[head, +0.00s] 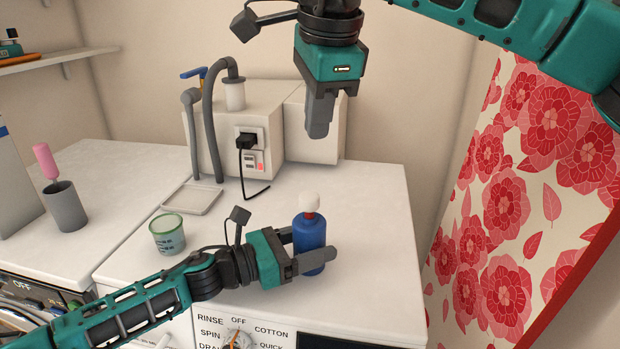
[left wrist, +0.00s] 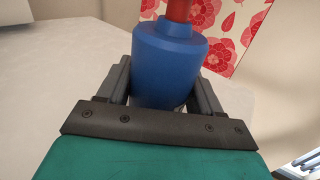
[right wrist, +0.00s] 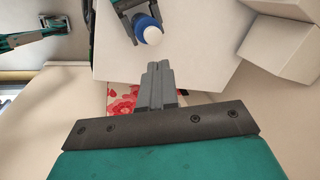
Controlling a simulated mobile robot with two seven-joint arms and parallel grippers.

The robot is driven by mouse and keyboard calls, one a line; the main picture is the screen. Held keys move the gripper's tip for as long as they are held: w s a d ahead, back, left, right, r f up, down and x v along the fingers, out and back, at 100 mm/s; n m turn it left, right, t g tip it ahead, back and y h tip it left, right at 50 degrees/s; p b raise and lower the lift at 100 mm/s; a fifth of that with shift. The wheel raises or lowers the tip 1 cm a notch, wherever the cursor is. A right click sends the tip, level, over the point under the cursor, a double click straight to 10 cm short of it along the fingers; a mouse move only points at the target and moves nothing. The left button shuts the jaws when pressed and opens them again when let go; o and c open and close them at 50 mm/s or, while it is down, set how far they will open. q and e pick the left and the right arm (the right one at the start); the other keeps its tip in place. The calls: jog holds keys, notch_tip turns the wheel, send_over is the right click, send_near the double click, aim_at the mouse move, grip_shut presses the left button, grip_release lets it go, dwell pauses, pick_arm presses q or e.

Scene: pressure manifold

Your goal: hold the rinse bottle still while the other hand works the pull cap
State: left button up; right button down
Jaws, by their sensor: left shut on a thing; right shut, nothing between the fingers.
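The rinse bottle (head: 309,238) is blue with a red neck and a white pull cap (head: 307,201). It stands upright on the white worktop. My left gripper (head: 312,260) is shut around its body from the left; the bottle also shows between the fingers in the left wrist view (left wrist: 168,62). The cap is out of the left wrist view, above the red neck. My right gripper (head: 318,125) is shut and empty, pointing down above the bottle and apart from it. In the right wrist view its closed fingers (right wrist: 158,85) point toward the bottle's white cap (right wrist: 153,35).
A measuring cup (head: 168,234) and a shallow tray (head: 192,200) stand left of the bottle. A white machine (head: 225,125) with grey hoses is behind. A grey cup (head: 65,207) with a pink-handled tool is far left. A floral panel (head: 530,190) stands at right.

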jog(key=r+n, duration=0.1)
jog(key=n, duration=0.3)
jog(key=a+r+n+h, duration=0.1)
jog(key=n, duration=0.3)
jog(key=r+n, duration=0.1)
jog(key=n, duration=0.3)
jog(key=shift+s+a+r+h, duration=0.15)
jog(key=shift+s+a+h, duration=0.15)
jog(key=shift+s, duration=0.1)
send_near(311, 194)
jog(key=x, duration=0.5)
jog(key=shift+w, duration=0.1)
jog(key=shift+f, duration=0.75)
